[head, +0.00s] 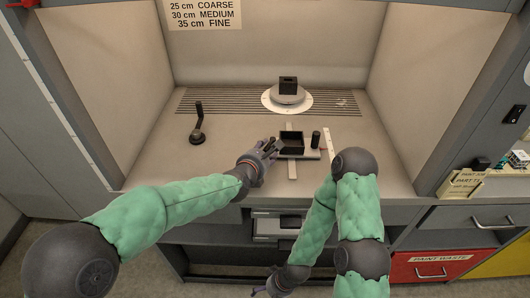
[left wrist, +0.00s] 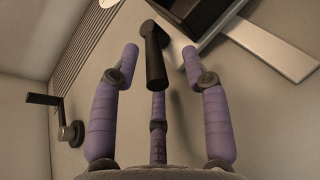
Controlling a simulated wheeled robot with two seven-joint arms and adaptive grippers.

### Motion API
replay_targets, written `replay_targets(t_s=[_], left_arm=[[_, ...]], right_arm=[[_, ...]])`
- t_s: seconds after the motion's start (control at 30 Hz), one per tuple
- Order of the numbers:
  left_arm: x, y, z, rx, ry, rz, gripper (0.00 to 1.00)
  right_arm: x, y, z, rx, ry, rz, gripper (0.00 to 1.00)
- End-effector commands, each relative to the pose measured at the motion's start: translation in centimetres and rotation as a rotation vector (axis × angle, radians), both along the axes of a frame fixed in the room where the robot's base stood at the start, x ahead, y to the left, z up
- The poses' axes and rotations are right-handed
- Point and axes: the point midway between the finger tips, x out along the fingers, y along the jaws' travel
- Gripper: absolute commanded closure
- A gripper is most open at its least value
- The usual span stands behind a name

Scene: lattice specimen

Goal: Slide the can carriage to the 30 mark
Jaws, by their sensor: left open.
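The carriage, with a dark square open holder (head: 291,138), sits on the booth floor; part of it shows at the top right of the left wrist view (left wrist: 192,14). A pale scale strip (head: 328,143) lies to its right, and a short black post (head: 316,138) stands near the holder. My left gripper (head: 274,147) is open just left of the carriage. In the left wrist view a black handle (left wrist: 155,60) stands between its spread fingers (left wrist: 160,65); I cannot tell if they touch it. My right gripper (head: 268,290) is low, below the counter edge; its fingers are unclear.
A black crank lever (head: 198,125) stands on the left of the booth floor. A round white turntable (head: 287,97) with a black block (head: 288,85) is at the back, by a slotted grille. A sign (head: 203,14) lists 25, 30 and 35 cm. Side walls bound the booth.

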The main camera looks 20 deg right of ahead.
Motion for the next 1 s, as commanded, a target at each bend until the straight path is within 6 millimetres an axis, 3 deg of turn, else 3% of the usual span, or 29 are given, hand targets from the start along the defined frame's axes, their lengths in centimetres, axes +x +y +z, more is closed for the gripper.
replay_targets(t_s=[0.23,1.0], left_arm=[[-0.3,0.3,0.6,-0.003,-0.006,0.002,0.54],[-4.2,3.0,2.6,-0.004,-0.008,0.002,0.54]], right_arm=[[0.0,0.0,0.0,0.0,0.0,0.0,0.0],[0.0,0.0,0.0,0.0,0.0,0.0,0.0]])
